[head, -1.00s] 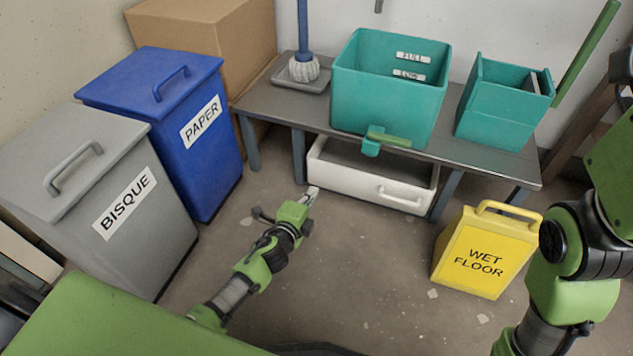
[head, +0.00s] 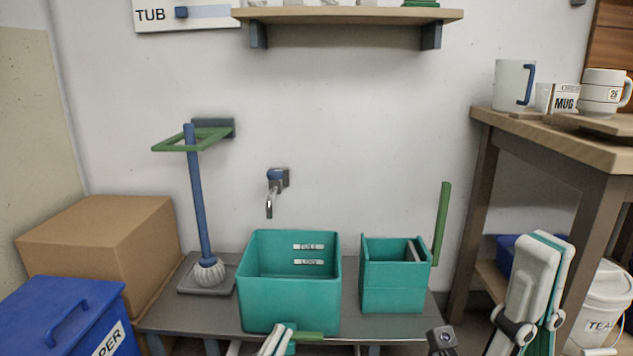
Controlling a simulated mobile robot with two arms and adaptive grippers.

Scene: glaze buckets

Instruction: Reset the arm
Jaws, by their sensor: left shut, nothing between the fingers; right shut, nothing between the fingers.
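My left gripper (head: 278,341) is at the bottom edge, in front of the large teal tub (head: 290,300). Its pale fingers point up and are shut with nothing between them; the rest is cut off by the frame. My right gripper (head: 545,248) is at the lower right, in front of the wooden table's legs. It points up, is shut and empty, and stands apart from the teal buckets. The arms behind both grippers are mostly out of view.
A smaller teal bucket (head: 392,285) stands beside the tub on the grey bench (head: 180,315). A mop (head: 200,215), a tap (head: 272,190), a cardboard box (head: 100,240) and a blue bin (head: 55,310) are around. Mugs (head: 513,85) stand on the wooden table (head: 560,140).

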